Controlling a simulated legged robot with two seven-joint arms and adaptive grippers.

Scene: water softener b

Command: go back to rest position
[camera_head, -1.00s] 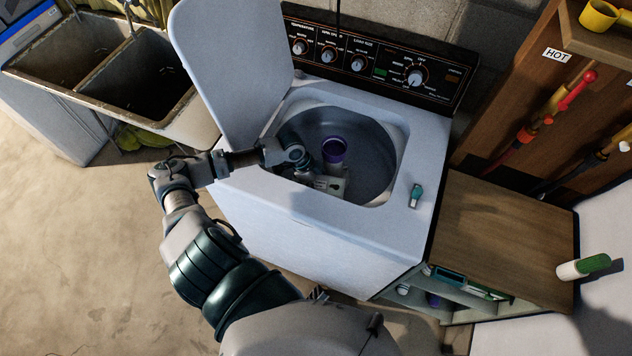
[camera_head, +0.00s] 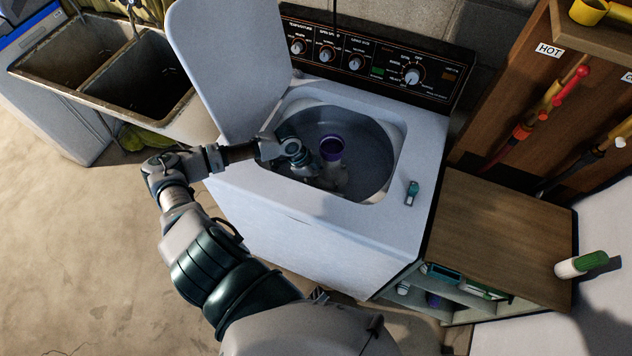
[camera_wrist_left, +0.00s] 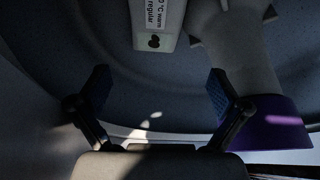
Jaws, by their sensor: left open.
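My left arm reaches over the front left rim of the white washing machine (camera_head: 300,225) into its open drum (camera_head: 365,160). My left gripper (camera_wrist_left: 158,95) is open and empty in the left wrist view, its two dark fingers wide apart. In the head view, the wrist (camera_head: 292,150) is inside the drum and the fingers cannot be made out. A white labelled pack (camera_wrist_left: 157,25) lies in the drum beyond the fingers, apart from them. The agitator with a purple top (camera_head: 332,148) stands beside the hand; the purple part also shows in the left wrist view (camera_wrist_left: 270,125). My right gripper is out of view.
The raised lid (camera_head: 225,65) stands close behind my left forearm. A double sink (camera_head: 110,75) is at the left. A small teal-capped item (camera_head: 412,192) sits on the washer's right rim. A wooden-topped cabinet (camera_head: 500,230) stands at the right. The floor at left is clear.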

